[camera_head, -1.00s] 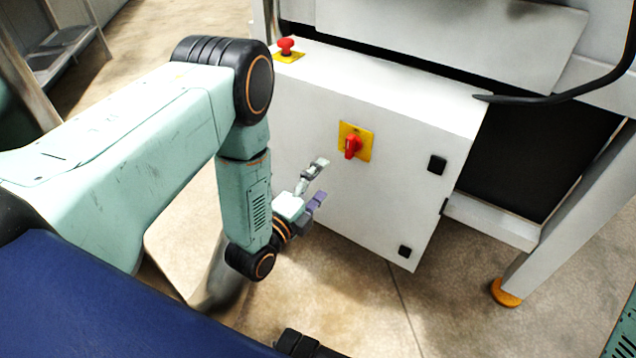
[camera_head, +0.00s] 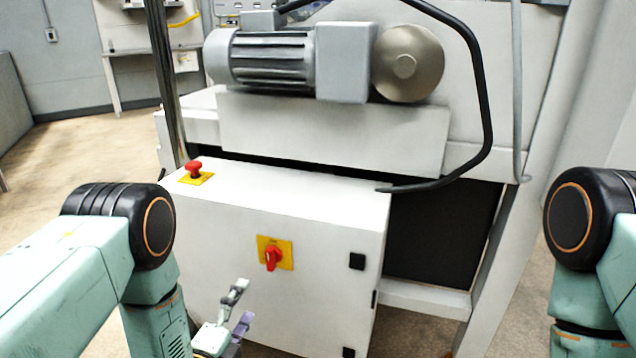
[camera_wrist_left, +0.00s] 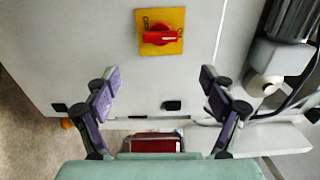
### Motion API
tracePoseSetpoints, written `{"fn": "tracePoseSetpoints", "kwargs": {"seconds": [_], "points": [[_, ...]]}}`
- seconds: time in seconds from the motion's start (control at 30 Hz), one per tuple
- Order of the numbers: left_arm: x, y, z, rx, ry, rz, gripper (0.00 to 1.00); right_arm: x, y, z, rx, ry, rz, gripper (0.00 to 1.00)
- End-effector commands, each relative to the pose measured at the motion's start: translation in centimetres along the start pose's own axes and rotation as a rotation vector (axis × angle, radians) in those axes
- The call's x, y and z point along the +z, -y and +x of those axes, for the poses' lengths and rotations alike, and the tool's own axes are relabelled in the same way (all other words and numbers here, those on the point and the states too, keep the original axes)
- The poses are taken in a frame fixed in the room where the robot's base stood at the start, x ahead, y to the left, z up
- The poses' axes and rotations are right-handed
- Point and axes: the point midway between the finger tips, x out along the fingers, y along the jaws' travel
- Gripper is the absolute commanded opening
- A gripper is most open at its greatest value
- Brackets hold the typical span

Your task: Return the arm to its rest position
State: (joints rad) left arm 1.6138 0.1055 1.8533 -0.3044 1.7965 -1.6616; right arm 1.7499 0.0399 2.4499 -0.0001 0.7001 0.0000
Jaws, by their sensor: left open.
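My left gripper (camera_head: 240,308) is in front of the white control box, low and to the left of the red rotary switch. It is open, with nothing between its fingers. The left wrist view shows the two purple-padded fingers (camera_wrist_left: 160,95) spread wide. My left arm (camera_head: 75,275) comes in from the left and bends down at its black joint. My right arm (camera_head: 590,270) shows at the right edge; its gripper is out of the picture.
The white control box (camera_head: 230,235) carries a red rotary switch (camera_head: 272,260) on a yellow plate, also in the left wrist view (camera_wrist_left: 160,38), and a red emergency stop button (camera_head: 194,169) on top. A grey motor (camera_head: 270,58) sits above. Open floor (camera_head: 75,150) lies left.

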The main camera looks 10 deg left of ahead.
Motion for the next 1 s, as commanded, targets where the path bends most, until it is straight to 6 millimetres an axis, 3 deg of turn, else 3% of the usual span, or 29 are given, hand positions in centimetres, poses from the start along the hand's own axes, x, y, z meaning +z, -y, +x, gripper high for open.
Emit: {"fn": "tracePoseSetpoints", "kwargs": {"seconds": [0.6,0.8,1.0], "points": [[0.0,0.1,9.4,-0.005,-0.001,0.001,0.83,0.0,0.0,0.0,0.0,0.0,0.0,0.4],[-0.1,0.1,11.3,-0.003,-0.001,-0.001,0.83,0.0,0.0,0.0,0.0,0.0,0.0,0.4],[0.0,0.1,11.8,-0.001,0.0,-0.006,0.83,0.0,0.0,0.0,0.0,0.0,0.0,0.4]]}}
